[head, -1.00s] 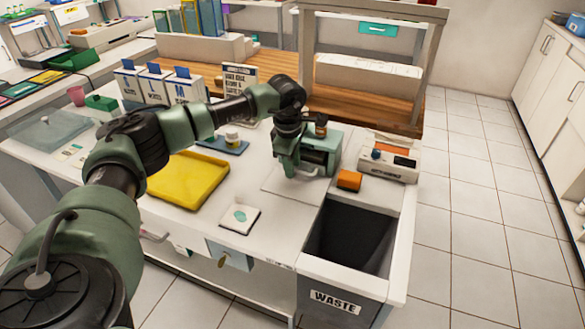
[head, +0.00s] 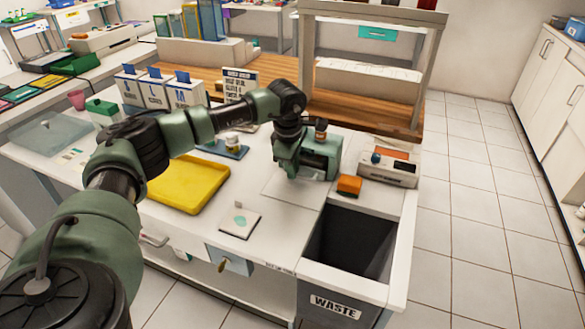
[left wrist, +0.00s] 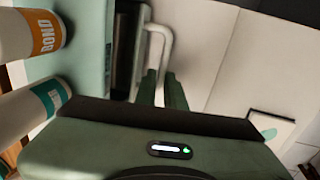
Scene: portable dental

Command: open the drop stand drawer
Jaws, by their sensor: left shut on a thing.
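In the left wrist view the teal stand (left wrist: 85,55) carries two white bottles, one with an orange BOND label (left wrist: 45,32). How far the drawer stands out is hard to tell. My right gripper is not in view.
An orange block (head: 349,185) and a white device (head: 388,167) stand right of the stand. The waste bin opening (head: 350,240) is in front. A yellow tray (head: 190,183) and a white pad (head: 240,221) lie to the left, with bare worktop between.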

